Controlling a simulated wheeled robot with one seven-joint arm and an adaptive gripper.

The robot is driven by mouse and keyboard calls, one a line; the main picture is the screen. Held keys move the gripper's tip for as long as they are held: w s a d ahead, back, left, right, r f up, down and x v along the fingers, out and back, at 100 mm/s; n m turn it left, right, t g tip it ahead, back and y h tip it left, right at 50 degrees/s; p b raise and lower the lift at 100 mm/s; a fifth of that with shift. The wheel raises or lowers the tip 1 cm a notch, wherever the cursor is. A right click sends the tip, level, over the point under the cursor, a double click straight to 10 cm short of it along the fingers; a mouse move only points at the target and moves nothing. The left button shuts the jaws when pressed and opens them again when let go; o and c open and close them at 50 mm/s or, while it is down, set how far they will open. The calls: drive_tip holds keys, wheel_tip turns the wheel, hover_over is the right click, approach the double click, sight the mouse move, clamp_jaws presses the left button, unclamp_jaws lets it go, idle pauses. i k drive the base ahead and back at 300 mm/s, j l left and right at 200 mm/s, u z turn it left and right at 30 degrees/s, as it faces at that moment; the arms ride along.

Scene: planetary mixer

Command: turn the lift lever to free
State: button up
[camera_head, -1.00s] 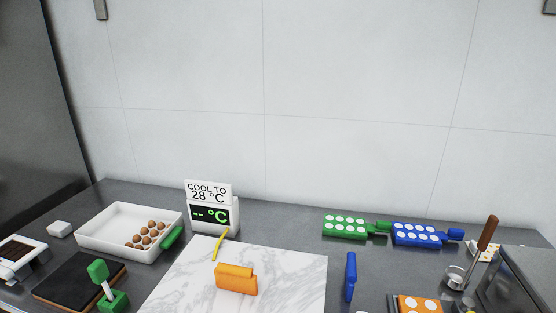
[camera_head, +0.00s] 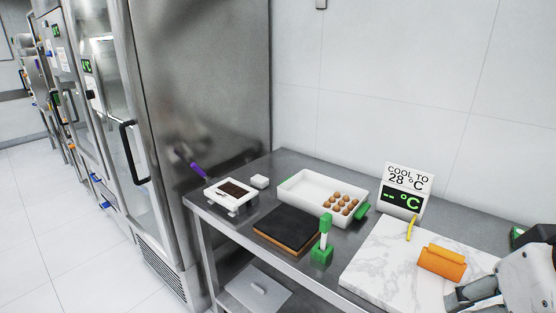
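No mixer and no lift lever shows in the head view. A white part of my arm comes in at the lower right edge, with a dark grey part at its left end over the marble board. I cannot make out clear fingers there, and I cannot tell whether my gripper is open or shut.
A tall steel cabinet (camera_head: 210,90) stands left; the floor (camera_head: 65,220) is clear.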

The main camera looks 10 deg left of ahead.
sight(193, 165)
drive_tip(key=u, duration=1)
drive_tip(key=i+j+z, duration=0.2)
drive_tip(key=i+j, duration=0.15)
drive_tip(key=i+j+z, duration=0.15)
drive_tip(key=i+j, duration=0.3)
drive_tip(key=i+j+z, duration=0.2)
drive_tip(key=i+j, duration=0.25)
drive_tip(key=i+j+z, duration=0.15)
drive_tip(key=i+j, duration=0.25)
drive_tip(key=j, duration=0.15)
drive_tip(key=i+j+z, duration=0.2)
drive_tip(key=i+j, duration=0.15)
drive_tip(key=j, duration=0.25)
